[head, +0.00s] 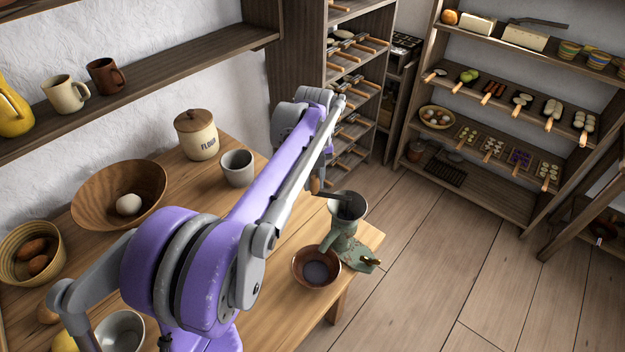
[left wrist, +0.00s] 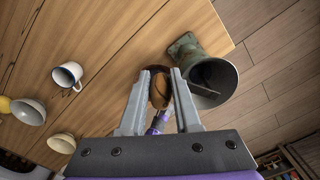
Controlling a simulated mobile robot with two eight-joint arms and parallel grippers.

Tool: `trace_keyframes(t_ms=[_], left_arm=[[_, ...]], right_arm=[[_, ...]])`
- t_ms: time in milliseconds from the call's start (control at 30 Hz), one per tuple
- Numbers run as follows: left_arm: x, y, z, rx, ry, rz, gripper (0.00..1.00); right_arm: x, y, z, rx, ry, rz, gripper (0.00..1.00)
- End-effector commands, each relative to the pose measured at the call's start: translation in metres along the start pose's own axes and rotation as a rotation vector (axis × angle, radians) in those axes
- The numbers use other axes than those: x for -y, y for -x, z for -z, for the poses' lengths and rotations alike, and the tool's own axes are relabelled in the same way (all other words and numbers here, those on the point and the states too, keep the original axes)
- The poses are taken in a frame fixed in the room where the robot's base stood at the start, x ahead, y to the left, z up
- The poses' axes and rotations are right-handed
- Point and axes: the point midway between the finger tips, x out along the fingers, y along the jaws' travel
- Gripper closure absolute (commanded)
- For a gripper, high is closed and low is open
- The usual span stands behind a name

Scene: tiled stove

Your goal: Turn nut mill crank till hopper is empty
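The green nut mill (head: 345,243) stands at the table's right corner. Its grey hopper (head: 347,205) opens upward; it looks dark inside, and I cannot make out nuts. In the left wrist view the hopper (left wrist: 212,80) is at the right, with the crank bar across its mouth. The brown crank handle (left wrist: 160,92) stands between the fingers of my left gripper (left wrist: 161,75). Whether they press on it is unclear. In the head view my left arm hides most of that gripper, and only part of the handle (head: 316,186) shows. My right gripper is in neither view.
A brown bowl (head: 317,266) sits beside the mill's base. A grey cup (head: 237,168), a flour jar (head: 196,135) and a wooden bowl with an egg (head: 120,187) stand further left. Open floor (head: 430,260) lies right of the table, and stocked shelves stand behind.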

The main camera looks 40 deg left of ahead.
Motion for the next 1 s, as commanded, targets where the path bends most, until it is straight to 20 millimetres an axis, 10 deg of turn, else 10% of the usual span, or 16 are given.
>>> trace_keyframes(t_ms=[200, 567, 1000], left_arm=[[0.003, -0.001, 0.002, -0.004, -0.003, 0.007, 0.39], [0.002, 0.008, 0.001, -0.002, -0.001, 0.004, 0.39], [0.003, 0.090, 0.001, -0.002, -0.003, 0.005, 0.39]], right_arm=[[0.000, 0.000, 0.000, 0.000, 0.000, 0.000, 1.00], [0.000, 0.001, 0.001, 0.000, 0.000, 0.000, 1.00], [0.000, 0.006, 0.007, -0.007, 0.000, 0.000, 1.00]])
